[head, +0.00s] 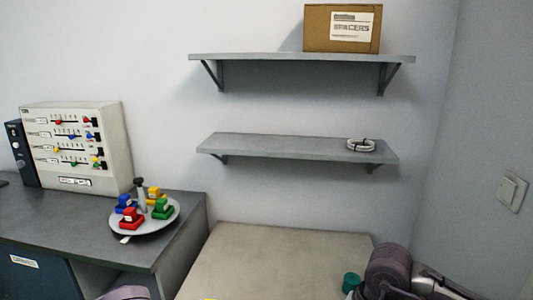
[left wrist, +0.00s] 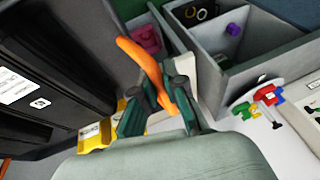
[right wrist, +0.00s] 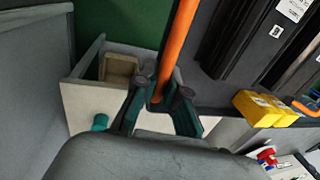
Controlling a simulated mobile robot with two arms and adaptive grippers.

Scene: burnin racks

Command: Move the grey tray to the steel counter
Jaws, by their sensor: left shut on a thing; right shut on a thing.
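In the left wrist view, my left gripper (left wrist: 160,88) is shut on an orange handle (left wrist: 140,55). Behind it is a grey compartmented tray (left wrist: 240,72) with a purple piece and rings inside. In the right wrist view, my right gripper (right wrist: 160,98) is shut on an orange handle (right wrist: 181,35). A grey-walled compartment (right wrist: 84,58) holding a tan block shows beside it; it looks like part of the same tray. How the handles join the tray is not clear. The head view shows neither gripper nor this tray. I cannot identify the steel counter with certainty.
In the head view, a dark desk (head: 60,215) holds a panel with sliders (head: 80,150) and a round plate (head: 150,227) of coloured blocks. A bare beige top (head: 275,262) is beside it. Two wall shelves hold a spacers box (head: 341,30) and a coil (head: 361,145).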

